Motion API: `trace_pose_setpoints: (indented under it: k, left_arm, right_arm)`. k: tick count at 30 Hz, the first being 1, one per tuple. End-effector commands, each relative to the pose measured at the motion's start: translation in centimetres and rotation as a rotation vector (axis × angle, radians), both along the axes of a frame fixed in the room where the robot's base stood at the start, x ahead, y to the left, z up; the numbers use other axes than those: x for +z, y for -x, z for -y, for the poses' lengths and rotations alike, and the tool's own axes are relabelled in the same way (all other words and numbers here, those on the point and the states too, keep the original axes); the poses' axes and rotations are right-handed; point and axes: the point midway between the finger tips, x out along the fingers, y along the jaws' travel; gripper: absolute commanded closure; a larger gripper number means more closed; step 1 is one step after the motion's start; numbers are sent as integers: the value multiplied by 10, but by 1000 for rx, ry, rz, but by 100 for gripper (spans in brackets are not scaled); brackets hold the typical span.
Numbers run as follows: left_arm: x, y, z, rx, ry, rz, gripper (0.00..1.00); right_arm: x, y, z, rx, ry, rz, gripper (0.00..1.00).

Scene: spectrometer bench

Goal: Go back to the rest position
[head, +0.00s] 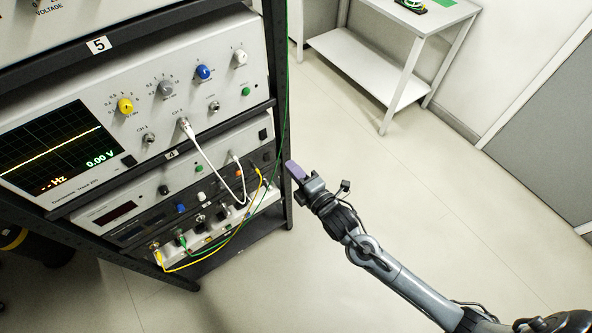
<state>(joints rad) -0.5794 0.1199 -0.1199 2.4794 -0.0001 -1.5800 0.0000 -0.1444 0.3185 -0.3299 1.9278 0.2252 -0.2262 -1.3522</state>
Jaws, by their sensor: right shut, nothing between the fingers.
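My right gripper (295,170) is in the middle of the head view, at the end of my right arm, which reaches in from the lower right. Its purple-grey fingertips are together and hold nothing. The tips are close to the right upright of the instrument rack (281,90) in the picture; I cannot tell the exact gap. My left gripper is out of view.
The rack on the left holds an oscilloscope (60,150) with knobs above a lower unit. White, yellow and green cables (232,237) hang in front. A white side table (365,66) stands at the back. The floor (440,190) around my right arm is clear.

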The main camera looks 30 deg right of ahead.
Motion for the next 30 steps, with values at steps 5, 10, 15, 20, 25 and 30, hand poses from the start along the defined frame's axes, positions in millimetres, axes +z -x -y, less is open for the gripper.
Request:
trace_pose_setpoints:
  k: [5, 10, 15, 20, 25, 30]
  left_arm:
    - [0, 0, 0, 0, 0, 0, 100]
    - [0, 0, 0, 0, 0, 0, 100]
    - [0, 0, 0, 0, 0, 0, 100]
    - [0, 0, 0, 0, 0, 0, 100]
    - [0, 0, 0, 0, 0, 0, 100]
    - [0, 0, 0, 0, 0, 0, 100]
  right_arm:
    - [1, 8, 1, -1, 0, 1, 100]
    - [1, 9, 1, -1, 0, 1, 100]
    - [1, 8, 1, 0, 0, 1, 100]
    - [-1, 10, 1, 0, -1, -3, 100]
    - [-26, 27, 0, -7, -15, -56, 100]
    - [-40, 70, 0, -43, -98, -154, 100]
